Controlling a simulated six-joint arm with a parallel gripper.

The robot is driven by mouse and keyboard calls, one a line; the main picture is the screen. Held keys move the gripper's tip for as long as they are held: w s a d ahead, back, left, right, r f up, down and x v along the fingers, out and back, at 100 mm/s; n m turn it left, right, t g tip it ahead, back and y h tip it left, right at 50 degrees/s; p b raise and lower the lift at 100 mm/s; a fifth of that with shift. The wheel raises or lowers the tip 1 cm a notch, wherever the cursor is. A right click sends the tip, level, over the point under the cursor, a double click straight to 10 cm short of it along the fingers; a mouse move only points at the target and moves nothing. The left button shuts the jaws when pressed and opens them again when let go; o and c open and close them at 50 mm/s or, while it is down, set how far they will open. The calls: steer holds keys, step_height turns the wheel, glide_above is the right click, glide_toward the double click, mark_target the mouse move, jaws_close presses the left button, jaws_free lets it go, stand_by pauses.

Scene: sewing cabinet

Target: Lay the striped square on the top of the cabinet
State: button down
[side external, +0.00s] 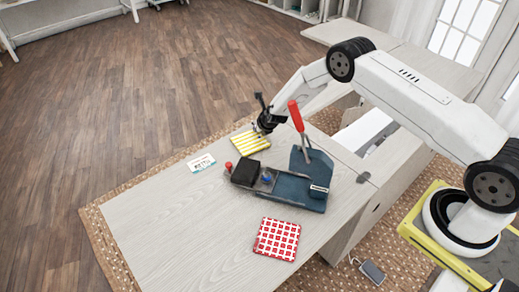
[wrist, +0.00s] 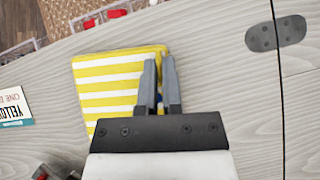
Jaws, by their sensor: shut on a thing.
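The yellow-and-white striped square (side external: 248,142) is at the far edge of the pale wooden cabinet top (side external: 165,225). In the wrist view the striped square (wrist: 108,82) appears flat over the grey wood top (wrist: 215,65). My gripper (side external: 264,128) is at its right end, jaws closed on that edge; the fingers (wrist: 160,85) cover part of it in the wrist view. I cannot tell whether the square touches the wood or is held slightly above it.
A blue tool base with a red-handled lever (side external: 297,117) and a black block (side external: 245,172) stand near the gripper. A white card (side external: 202,162) lies left of the striped square. A red-and-white patterned square (side external: 277,239) lies in front. The left of the top is clear.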

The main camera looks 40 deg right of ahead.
stand_by(0.4)
steer(key=c, duration=0.7)
jaws_free()
steer(key=shift+s+r, duration=0.1)
steer(key=shift+r, duration=0.05)
steer(key=shift+v, duration=3.7)
steer(key=shift+s, duration=0.1)
